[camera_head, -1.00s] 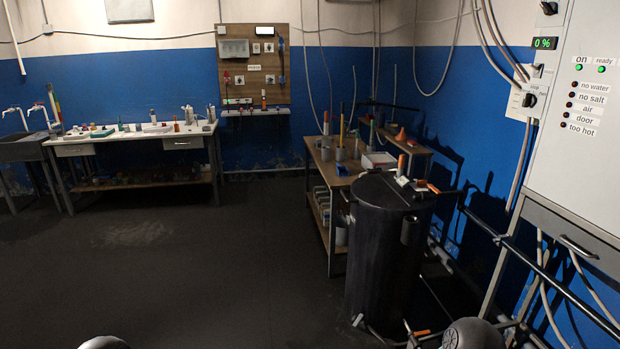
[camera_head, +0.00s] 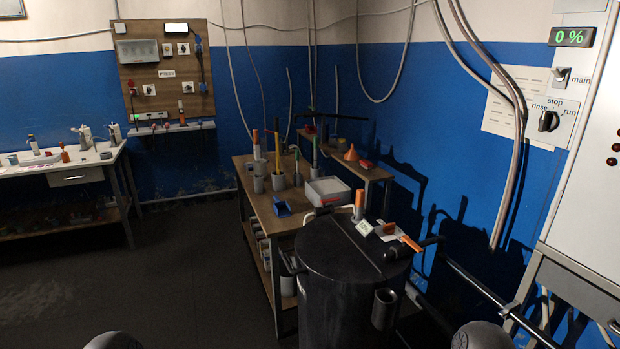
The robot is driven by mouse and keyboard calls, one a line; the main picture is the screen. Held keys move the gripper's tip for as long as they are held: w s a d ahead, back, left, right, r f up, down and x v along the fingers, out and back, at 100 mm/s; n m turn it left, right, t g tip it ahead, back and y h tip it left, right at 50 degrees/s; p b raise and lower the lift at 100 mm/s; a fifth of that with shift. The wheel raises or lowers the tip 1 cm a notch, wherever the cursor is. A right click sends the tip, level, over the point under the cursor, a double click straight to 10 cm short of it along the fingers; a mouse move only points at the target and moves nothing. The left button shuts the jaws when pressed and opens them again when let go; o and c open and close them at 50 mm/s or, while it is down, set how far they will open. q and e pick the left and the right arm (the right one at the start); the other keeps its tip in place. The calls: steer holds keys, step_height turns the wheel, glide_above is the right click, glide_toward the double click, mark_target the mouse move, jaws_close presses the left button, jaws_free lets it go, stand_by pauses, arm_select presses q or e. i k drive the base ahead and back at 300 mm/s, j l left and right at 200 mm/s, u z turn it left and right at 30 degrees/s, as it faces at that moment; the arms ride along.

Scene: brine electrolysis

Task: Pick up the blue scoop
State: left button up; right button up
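A small blue object (camera_head: 282,205), which looks like the blue scoop, lies on the wooden bench (camera_head: 262,208) near its front left part. It is small in the view, so its exact shape is hard to tell. Neither of my grippers is in view. Only rounded grey parts of my arms show at the bottom edge, far from the bench.
A tall black barrel (camera_head: 345,270) stands in front of the bench's right side. A white box (camera_head: 327,191) and cups with upright tools (camera_head: 278,181) are beside the blue object. An orange funnel (camera_head: 351,153) sits on the back shelf. Dark floor (camera_head: 190,270) at left is clear.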

mark_target(282, 208)
steer(key=i+l, duration=0.25)
steer(key=i+l+u, duration=0.1)
steer(key=i+l, duration=0.15)
steer(key=l, duration=0.2)
steer(key=i+l, duration=0.2)
steer(key=l, duration=0.15)
steer(key=i+l, duration=0.25)
steer(key=l, duration=0.15)
steer(key=k+j, duration=0.1)
steer(key=j, duration=0.35)
steer(key=k+j, duration=0.15)
steer(key=j, duration=0.3)
steer(key=k+j, duration=0.1)
steer(key=j, duration=0.35)
steer(key=i+j+z, duration=0.25)
steer(key=j, duration=0.45)
steer(key=j+z, duration=0.25)
steer(key=j, duration=0.4)
steer(key=i+j+z, duration=0.1)
steer(key=i+j, duration=0.15)
steer(key=i+j+z, duration=0.1)
steer(key=i+j, duration=0.15)
steer(key=j, duration=0.2)
steer(key=i+j+z, duration=0.25)
steer(key=i+j, duration=0.2)
steer(key=j, duration=0.3)
steer(key=i+j+z, duration=0.1)
steer(key=j, duration=0.3)
steer(key=i, duration=0.1)
